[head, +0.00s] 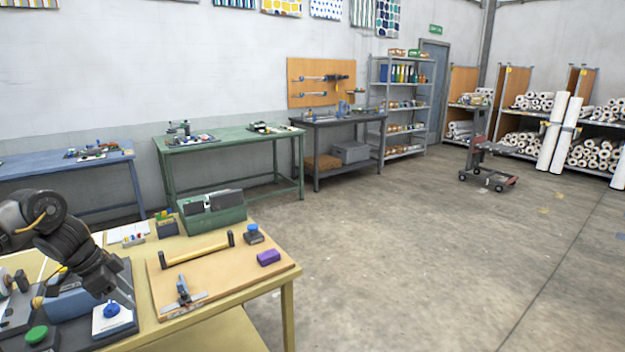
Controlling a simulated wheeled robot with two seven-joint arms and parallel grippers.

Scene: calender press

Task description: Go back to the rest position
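My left arm comes in from the left edge. Its dark gripper (123,292) points down over the left part of the yellow table (272,297), just above a white block with a blue knob (111,310). The fingers are small and dark, so I cannot tell whether they are open or whether they touch the knob. My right gripper is not in view.
A wooden board (225,268) on the table carries a yellow bar with black ends (197,249), a metal clamp-like tool (184,293) and a purple block (268,257). A green box (212,212) stands behind. Open floor (420,260) lies right; a cart (487,165) stands farther off.

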